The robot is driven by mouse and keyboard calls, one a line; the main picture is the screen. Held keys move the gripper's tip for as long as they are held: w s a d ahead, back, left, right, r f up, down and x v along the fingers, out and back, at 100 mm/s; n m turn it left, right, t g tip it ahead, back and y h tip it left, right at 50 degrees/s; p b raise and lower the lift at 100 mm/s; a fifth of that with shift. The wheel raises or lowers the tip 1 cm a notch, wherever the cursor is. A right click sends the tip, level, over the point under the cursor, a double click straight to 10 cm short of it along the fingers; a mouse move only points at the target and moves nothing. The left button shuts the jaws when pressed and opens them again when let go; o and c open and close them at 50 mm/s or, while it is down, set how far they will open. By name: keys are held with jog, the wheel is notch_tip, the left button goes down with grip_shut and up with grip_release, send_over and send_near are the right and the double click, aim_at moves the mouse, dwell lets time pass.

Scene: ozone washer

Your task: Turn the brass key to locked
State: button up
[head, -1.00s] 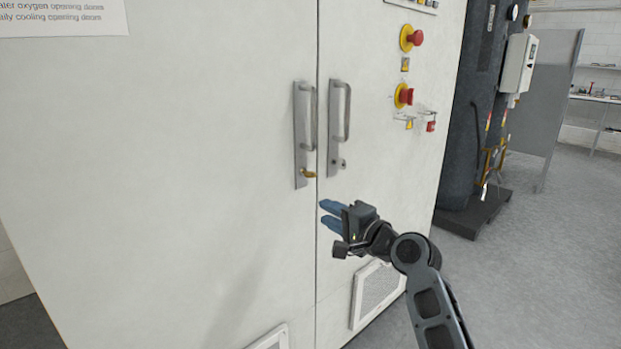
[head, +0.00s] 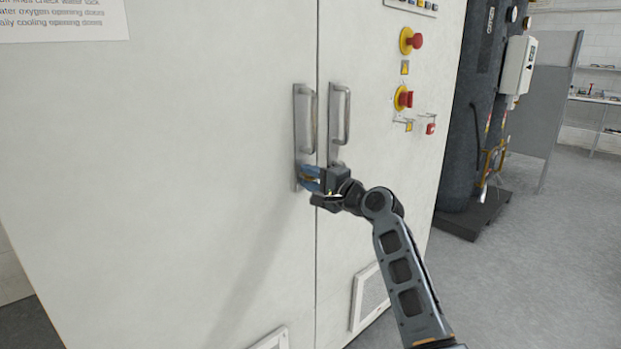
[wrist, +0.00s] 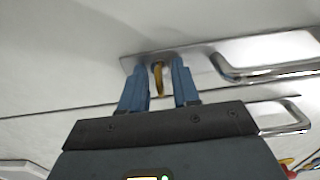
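The brass key (wrist: 158,78) sits in the lower end of the left door's metal handle plate (wrist: 197,60). In the wrist view it shows between the two blue fingers of my gripper (wrist: 159,82), with a gap on each side. My gripper (head: 309,178) is open at the bottom of the left plate in the head view, where the fingers hide the key. The fingertips are close to the plate; I cannot tell whether they touch it.
The left door handle (head: 307,118) and right door handle (head: 340,114) stand out just above my gripper. Red emergency buttons (head: 405,98) are on the right door. Free floor (head: 540,260) lies to the right.

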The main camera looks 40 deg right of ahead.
grip_shut()
dwell(0.3)
jog(key=shift+f+b, duration=0.1)
jog(key=shift+b, duration=0.2)
jog(key=n+b, duration=0.2)
jog(key=n, duration=0.1)
jog(key=shift+f, duration=0.1)
jog(key=n+b, duration=0.8)
jog(key=n, duration=0.1)
jog(key=shift+n+b, duration=0.35)
jog(key=shift+n, duration=0.05)
jog(key=n+b, duration=0.3)
jog(key=n, duration=0.2)
